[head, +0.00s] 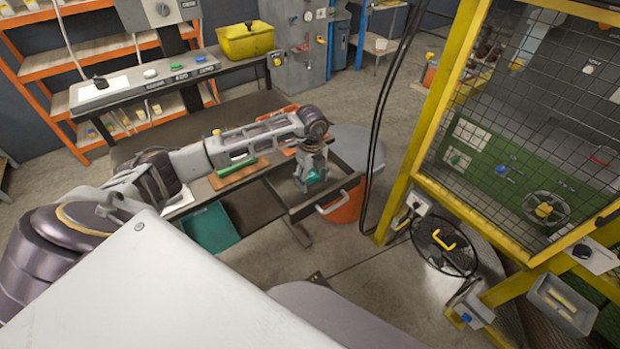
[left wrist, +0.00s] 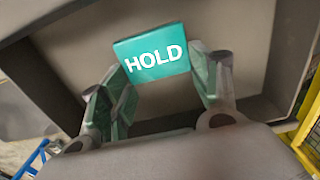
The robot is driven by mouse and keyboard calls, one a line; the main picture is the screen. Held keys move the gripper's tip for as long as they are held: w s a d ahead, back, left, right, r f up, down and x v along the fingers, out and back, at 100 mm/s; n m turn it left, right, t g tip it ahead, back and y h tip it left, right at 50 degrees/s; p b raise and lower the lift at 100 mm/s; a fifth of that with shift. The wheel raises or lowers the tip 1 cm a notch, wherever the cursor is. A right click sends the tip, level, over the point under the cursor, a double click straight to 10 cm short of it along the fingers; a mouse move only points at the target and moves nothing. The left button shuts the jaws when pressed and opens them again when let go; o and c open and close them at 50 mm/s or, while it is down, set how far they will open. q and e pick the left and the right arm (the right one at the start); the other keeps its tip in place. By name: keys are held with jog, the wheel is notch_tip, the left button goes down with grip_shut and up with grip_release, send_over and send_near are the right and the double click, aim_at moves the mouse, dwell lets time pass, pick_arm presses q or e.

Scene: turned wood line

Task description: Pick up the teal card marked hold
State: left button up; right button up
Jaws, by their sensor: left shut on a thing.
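The teal card marked HOLD (left wrist: 151,54) shows large and readable in the left wrist view, between the two fingers of my left gripper (left wrist: 165,90). The fingers have teal-green pads and are shut on the card. Behind the card is the inside of a grey open drawer or tray (left wrist: 265,65). In the head view my left gripper (head: 311,178) points down into this open drawer (head: 345,183) at the bench's right end. A small bit of teal shows between its fingers there. I cannot tell whether the card touches the drawer floor. My right gripper is not in view.
An orange bin (head: 345,205) stands just right of the drawer, and a teal bin (head: 210,228) is below the bench. A yellow-framed mesh cage (head: 415,130) stands to the right, with dark cables (head: 375,130) hanging beside it. Open floor lies in front of the drawer.

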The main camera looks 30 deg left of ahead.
aim_at(312, 180)
pick_arm(q)
jog(key=shift+r, duration=0.45)
notch_tip(312, 180, up, 8)
jog(key=shift+f+b, duration=0.15)
jog(key=shift+b, duration=0.6)
jog(key=shift+r, duration=0.65)
